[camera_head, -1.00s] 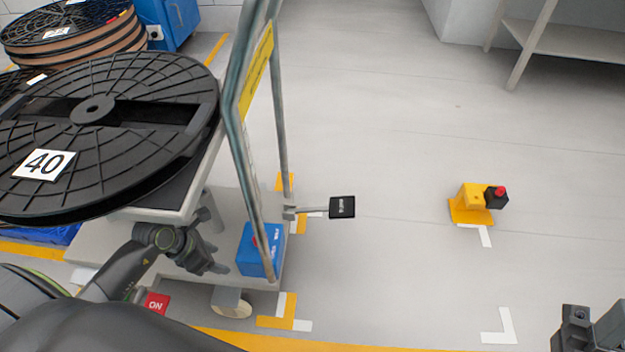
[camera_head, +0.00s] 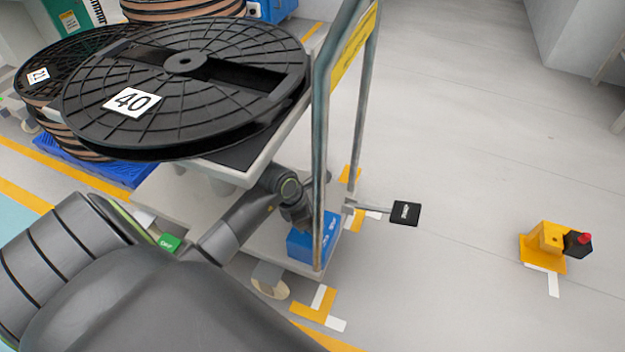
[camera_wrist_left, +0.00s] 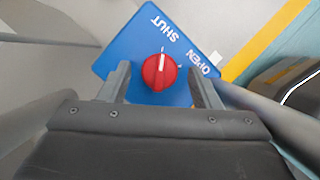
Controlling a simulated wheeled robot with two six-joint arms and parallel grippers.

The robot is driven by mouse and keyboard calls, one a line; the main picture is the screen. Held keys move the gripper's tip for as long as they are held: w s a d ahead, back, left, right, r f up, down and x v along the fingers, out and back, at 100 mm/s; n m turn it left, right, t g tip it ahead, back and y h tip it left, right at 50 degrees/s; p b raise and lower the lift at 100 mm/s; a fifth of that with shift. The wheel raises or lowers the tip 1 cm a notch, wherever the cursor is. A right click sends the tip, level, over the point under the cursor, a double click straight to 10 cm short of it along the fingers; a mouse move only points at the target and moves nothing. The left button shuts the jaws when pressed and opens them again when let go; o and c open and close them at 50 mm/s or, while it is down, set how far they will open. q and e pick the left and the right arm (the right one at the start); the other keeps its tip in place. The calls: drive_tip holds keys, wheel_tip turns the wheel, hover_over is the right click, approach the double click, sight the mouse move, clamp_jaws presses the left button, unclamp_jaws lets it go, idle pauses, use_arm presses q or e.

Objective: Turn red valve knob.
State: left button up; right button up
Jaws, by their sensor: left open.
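The red valve knob (camera_wrist_left: 159,72) sits on a blue box marked SHUT and OPEN (camera_wrist_left: 128,48) in the left wrist view. A white line on the knob points up in that picture, between the two words and nearer SHUT. My left gripper (camera_wrist_left: 160,82) is open, with one finger on each side of the knob. I cannot tell whether the fingers touch it. In the head view the blue box (camera_head: 312,243) stands on the cart's lower deck, and my left gripper (camera_head: 300,215) hides the knob. My right gripper is not in view.
A cart frame post (camera_head: 320,150) stands right beside my left gripper. A black reel marked 40 (camera_head: 240,110) lies above my forearm. A black pedal (camera_head: 405,213) sticks out to the right. A yellow block with a red button (camera_head: 545,240) stands on open floor.

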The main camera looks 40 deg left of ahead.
use_arm(q)
drive_tip(key=shift+f, duration=0.15)
drive_tip(key=c, duration=1)
